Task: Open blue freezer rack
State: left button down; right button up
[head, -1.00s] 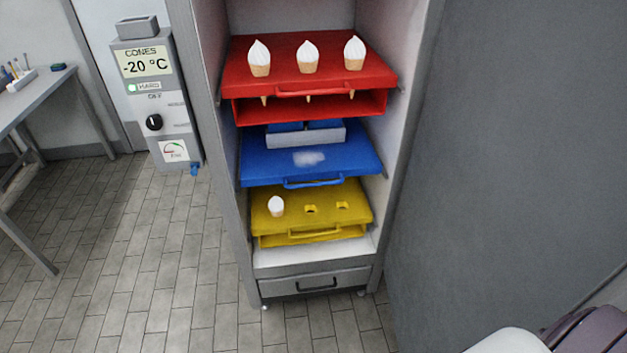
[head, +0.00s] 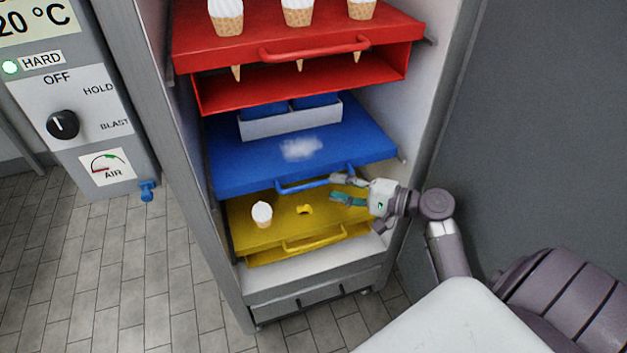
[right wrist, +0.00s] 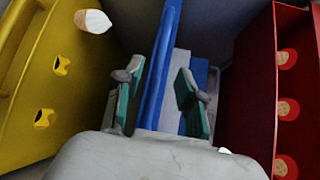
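The blue freezer rack (head: 235,170) sits in the open freezer between a red rack above and a yellow rack below. Its blue handle (head: 300,184) runs along its front edge. My right gripper (head: 340,189) is at the right end of this handle, with its fingers apart. In the right wrist view the blue rack (right wrist: 160,65) runs edge-on between the two green finger pads (right wrist: 160,103), with space on both sides. I cannot tell whether the pads touch the handle. My left gripper is not in view.
The red rack (head: 290,85) holds three cones just above. The yellow rack (head: 270,234) with one cone is just below. A white tray with blue packs (head: 290,120) stands on the blue rack. The freezer's grey side walls bound both sides.

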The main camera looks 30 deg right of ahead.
aim_at(321, 184)
jog(key=x, duration=0.5)
jog(key=shift+p, duration=0.3)
jog(key=shift+w+a, duration=0.15)
jog(key=shift+w, duration=0.1)
jog(key=shift+f, duration=0.1)
jog(key=c, duration=0.7)
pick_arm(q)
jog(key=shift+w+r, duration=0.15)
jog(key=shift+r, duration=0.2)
pick_arm(e)
grip_shut()
